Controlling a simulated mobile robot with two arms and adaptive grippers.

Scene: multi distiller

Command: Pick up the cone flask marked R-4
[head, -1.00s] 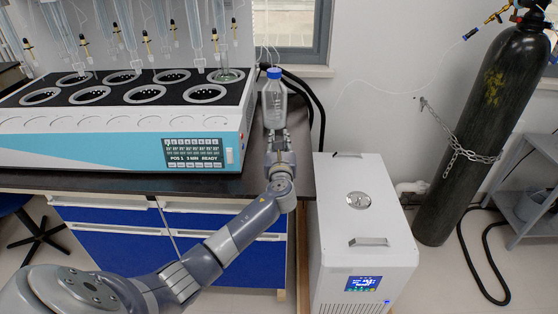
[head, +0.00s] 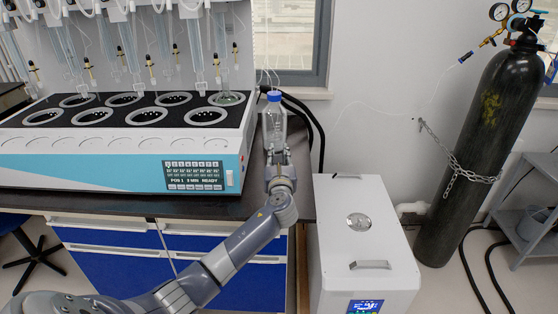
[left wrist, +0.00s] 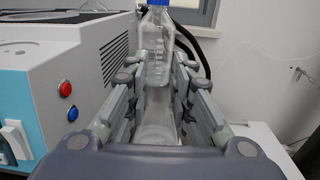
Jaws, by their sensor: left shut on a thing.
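A clear conical-looking glass vessel (left wrist: 157,130) sits between the fingers of my left gripper (left wrist: 158,100) in the left wrist view. My left gripper is shut on it. Its marking cannot be read. Just beyond it stands an upright clear bottle with a blue cap (left wrist: 157,45). In the head view the blue-capped bottle (head: 273,112) is at the right end of the dark bench top, and my left gripper (head: 276,150) is in front of its lower part. The held glass is hard to make out there. My right gripper is not in view.
The white and blue multi-position distiller (head: 110,165) stands close on the left. A white floor unit (head: 360,245) stands right of the bench (head: 228,206). A chained black gas cylinder (head: 480,150) stands further right. Dark hoses (head: 315,125) run behind the bottle.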

